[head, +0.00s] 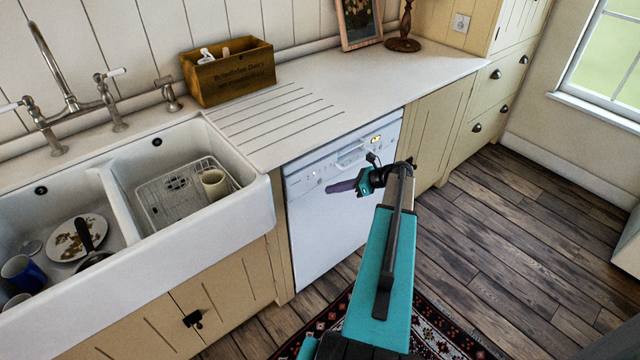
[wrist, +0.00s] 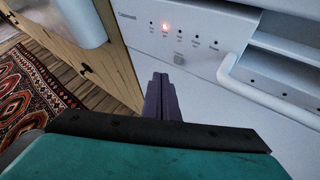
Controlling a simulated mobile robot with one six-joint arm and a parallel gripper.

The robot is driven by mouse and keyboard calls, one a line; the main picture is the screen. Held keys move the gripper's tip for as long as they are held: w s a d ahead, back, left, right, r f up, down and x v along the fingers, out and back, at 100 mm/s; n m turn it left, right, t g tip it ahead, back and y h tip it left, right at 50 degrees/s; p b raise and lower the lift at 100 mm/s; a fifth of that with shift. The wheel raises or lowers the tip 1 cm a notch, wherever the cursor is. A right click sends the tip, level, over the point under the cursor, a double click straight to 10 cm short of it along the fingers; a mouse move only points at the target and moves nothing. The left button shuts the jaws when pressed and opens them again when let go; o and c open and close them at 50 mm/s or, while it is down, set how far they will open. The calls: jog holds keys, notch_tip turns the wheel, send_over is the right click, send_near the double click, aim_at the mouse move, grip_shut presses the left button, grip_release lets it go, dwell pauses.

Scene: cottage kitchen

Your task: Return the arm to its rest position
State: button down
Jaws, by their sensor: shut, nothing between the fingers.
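My gripper (head: 341,187) is at the end of my teal arm, in front of the upper part of the white dishwasher (head: 335,228). Its purple fingers point left in the head view. In the wrist view my gripper (wrist: 161,80) is shut, with its two fingers together and nothing between them. The dishwasher's control panel (wrist: 190,35) is just beyond the fingertips, with one lit red light. I cannot tell whether the fingertips touch the dishwasher front. The dishwasher door looks closed.
A double white sink (head: 243,215) is at left, holding a rack with a mug (head: 215,184), a dirty plate (head: 78,238) and a blue cup (head: 22,271). A wooden box (head: 229,72) stands on the counter. A patterned rug (head: 440,325) lies below my arm. Floor at right is clear.

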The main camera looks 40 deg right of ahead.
jog(key=shift+w, duration=0.95)
jog(key=shift+w+d+p, duration=0.1)
jog(key=shift+w+p, duration=0.55)
dwell(2.0)
jog(key=shift+s, duration=0.25)
jog(key=shift+s+p, duration=0.3)
jog(key=shift+s, duration=0.1)
dwell(0.3)
jog(key=s+p, duration=0.1)
jog(key=s, duration=0.5)
jog(key=shift+a, duration=0.25)
dwell(1.0)
